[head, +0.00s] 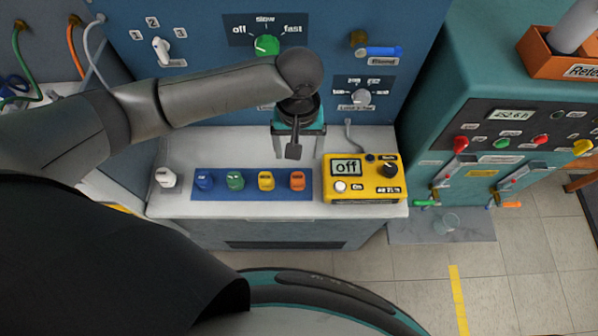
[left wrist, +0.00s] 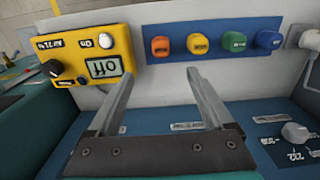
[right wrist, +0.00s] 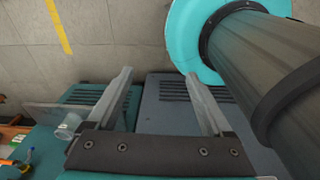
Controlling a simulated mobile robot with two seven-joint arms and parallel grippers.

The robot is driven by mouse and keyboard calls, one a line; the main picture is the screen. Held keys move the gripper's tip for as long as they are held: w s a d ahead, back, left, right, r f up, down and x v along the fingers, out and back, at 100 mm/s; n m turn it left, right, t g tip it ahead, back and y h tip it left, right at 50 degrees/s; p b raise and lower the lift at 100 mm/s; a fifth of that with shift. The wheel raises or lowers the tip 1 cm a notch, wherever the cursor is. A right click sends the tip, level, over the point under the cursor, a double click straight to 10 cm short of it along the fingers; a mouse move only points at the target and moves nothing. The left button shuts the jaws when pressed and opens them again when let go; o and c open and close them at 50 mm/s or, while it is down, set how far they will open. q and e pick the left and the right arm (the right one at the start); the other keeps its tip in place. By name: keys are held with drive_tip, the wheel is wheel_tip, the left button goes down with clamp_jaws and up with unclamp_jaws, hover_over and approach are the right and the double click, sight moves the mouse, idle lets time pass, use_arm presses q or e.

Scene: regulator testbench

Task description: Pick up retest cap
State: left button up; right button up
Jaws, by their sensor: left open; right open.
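Blue (head: 204,180), green (head: 235,180), yellow (head: 266,181) and orange (head: 297,180) caps stand in a row on a blue strip (head: 250,194) on the bench. No readable label shows which one is the retest cap. My left gripper (head: 297,152) is open and empty, above the bench behind the orange cap. In the left wrist view its fingers (left wrist: 165,72) point towards the strip, with the orange cap (left wrist: 161,46) and yellow cap (left wrist: 198,43) beyond the tips. My right gripper (right wrist: 159,73) is open and empty; it is not visible in the head view.
A yellow meter (head: 362,192) reading "off" stands right of the strip. A white plug-like piece (head: 165,177) is at the left. The blue panel (head: 200,80) with knobs rises behind. A clear cup (head: 447,222) sits on a grey ledge by the teal cabinet (head: 440,100).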

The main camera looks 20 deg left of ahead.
sight(298, 177)
use_arm(q)
wheel_tip(298, 177, down, 8)
drive_tip(key=shift+s+f+b, duration=0.1)
drive_tip(key=shift+b, duration=0.75)
drive_tip(key=shift+s+f+b, duration=0.1)
drive_tip(key=shift+f+b, duration=0.55)
drive_tip(key=shift+f, duration=2.25)
use_arm(e)
drive_tip(key=f, duration=0.3)
drive_tip(key=shift+s+f, duration=0.15)
drive_tip(key=shift+s, duration=0.2)
use_arm(q)
drive_tip(key=shift+c, duration=0.2)
clamp_jaws()
